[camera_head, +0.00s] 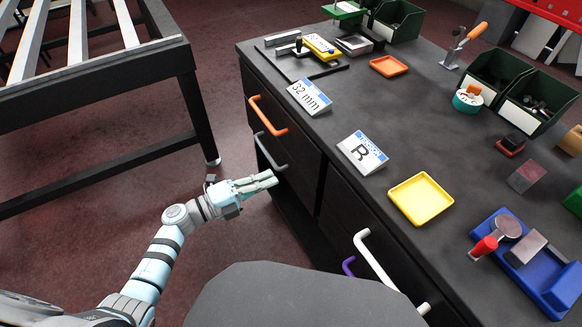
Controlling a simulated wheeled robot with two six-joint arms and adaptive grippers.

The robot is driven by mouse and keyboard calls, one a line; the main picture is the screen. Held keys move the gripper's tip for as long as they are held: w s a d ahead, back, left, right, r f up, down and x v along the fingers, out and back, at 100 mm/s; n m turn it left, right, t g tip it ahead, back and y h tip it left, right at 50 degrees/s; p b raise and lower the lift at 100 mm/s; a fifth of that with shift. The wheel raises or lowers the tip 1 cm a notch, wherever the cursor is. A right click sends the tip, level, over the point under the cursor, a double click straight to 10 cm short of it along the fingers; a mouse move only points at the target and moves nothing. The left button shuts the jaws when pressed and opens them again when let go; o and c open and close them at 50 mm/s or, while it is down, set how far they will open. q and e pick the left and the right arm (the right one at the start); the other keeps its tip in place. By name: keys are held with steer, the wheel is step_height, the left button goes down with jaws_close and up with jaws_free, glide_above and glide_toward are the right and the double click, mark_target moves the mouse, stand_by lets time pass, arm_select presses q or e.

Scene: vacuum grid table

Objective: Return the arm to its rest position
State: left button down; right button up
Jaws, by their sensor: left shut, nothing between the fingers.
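My left arm reaches up from the lower left in the head view. Its left gripper (272,180) is shut and empty, with its fingers pointing right. It is in front of the dark drawer cabinet (310,222), near the grey handle (270,152). I cannot tell whether the fingertips touch the cabinet front. My right gripper is not in view.
The cabinet top holds a yellow tray (421,198), an orange tray (389,66), a "32 mm" sign (309,97), an "R" sign (362,152) and a blue fixture (530,265). An orange handle (268,115) and a white handle (378,262) stick out. A slatted frame table (95,88) stands left.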

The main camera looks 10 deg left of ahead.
arm_select(q)
steer(key=w+a+f+n+t+y, duration=0.1)
steer(key=a+f+n+t+y, duration=0.1)
steer(key=a+f+n+y, duration=0.25)
steer(key=w+a+f+n+t+y, duration=0.1)
steer(key=a+n+t+y, duration=0.1)
steer(key=a+n+y, duration=0.35)
steer(key=s+a+f+n+g+y+p, duration=0.1)
steer(key=s+a+f+n+g+y, duration=0.1)
steer(key=s+a+f+n, duration=0.4)
steer(key=s+a+f+n+g+y+p, duration=0.25)
steer(key=f+n, duration=0.25)
steer(key=f, duration=0.4)
steer(key=s+d+f+n+g+p, duration=0.1)
steer(key=s+d+f+n+g, duration=0.1)
steer(key=s, duration=0.9)
steer(key=s+d+f+n+g+p, duration=0.2)
steer(key=s+f+g, duration=0.3)
steer(key=s, duration=0.7)
steer(key=s+d+f+n+g+p, duration=0.1)
steer(key=s+d+f+n+g, duration=0.1)
steer(key=s, duration=1)
step_height(320, 180, down, 2)
steer(key=shift+d+f+n+g, duration=0.1)
steer(key=shift+d+n+g, duration=0.2)
steer(key=shift+d+g, duration=0.4)
